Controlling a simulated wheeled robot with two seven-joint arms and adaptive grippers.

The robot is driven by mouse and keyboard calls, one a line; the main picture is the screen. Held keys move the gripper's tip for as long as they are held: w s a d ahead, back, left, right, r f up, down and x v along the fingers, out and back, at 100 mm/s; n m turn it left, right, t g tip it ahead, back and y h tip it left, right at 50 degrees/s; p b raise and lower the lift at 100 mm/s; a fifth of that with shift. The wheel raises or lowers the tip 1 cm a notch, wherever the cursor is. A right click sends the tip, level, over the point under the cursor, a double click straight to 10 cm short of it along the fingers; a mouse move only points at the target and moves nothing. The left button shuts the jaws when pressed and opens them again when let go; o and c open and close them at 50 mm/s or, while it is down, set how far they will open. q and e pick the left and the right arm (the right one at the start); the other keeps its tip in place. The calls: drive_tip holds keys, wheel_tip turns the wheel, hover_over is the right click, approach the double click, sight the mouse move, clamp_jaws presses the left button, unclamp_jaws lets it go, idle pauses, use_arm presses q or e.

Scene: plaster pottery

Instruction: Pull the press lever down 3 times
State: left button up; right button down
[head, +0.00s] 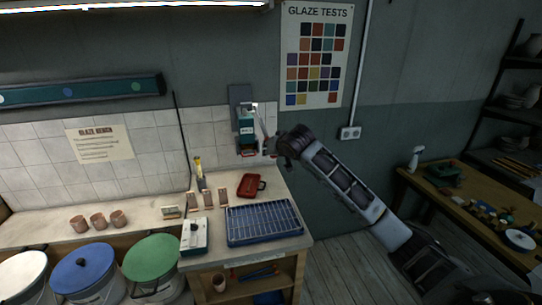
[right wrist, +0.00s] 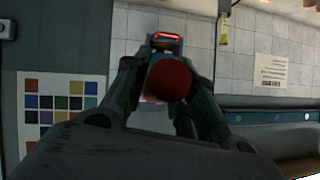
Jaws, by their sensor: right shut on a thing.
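The press (head: 246,126) is a dark green and grey unit mounted on the wall above the bench, with a light-coloured lever arm (head: 259,122) on its right side. My right gripper (head: 268,146) reaches it from the right. In the right wrist view the lever's round red knob (right wrist: 170,78) sits between the two fingers of my right gripper (right wrist: 168,92), which is shut on it. The press body (right wrist: 165,42) shows behind the knob, with a red-lit edge. In the head view the gripper largely hides the knob. My left gripper is not in view.
Lidded buckets (head: 151,257) stand in front. A cluttered wooden table (head: 480,215) stands at the right.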

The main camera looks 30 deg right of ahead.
drive_tip(key=shift+g, duration=0.9)
drive_tip(key=r, duration=0.6)
drive_tip(key=shift+s, duration=0.2)
drive_tip(key=shift+r+g, duration=0.3)
drive_tip(key=shift+r, duration=0.7)
drive_tip(key=shift+r, duration=0.2)
drive_tip(key=c, duration=1.2)
unclamp_jaws()
drive_tip(key=shift+f, duration=0.1)
drive_tip(key=shift+o, duration=0.2)
drive_tip(key=shift+f, duration=0.1)
drive_tip(key=d+v, duration=0.1)
drive_tip(key=v, duration=1.1)
drive_tip(key=shift+a+y, duration=0.3)
drive_tip(key=shift+a, duration=0.05)
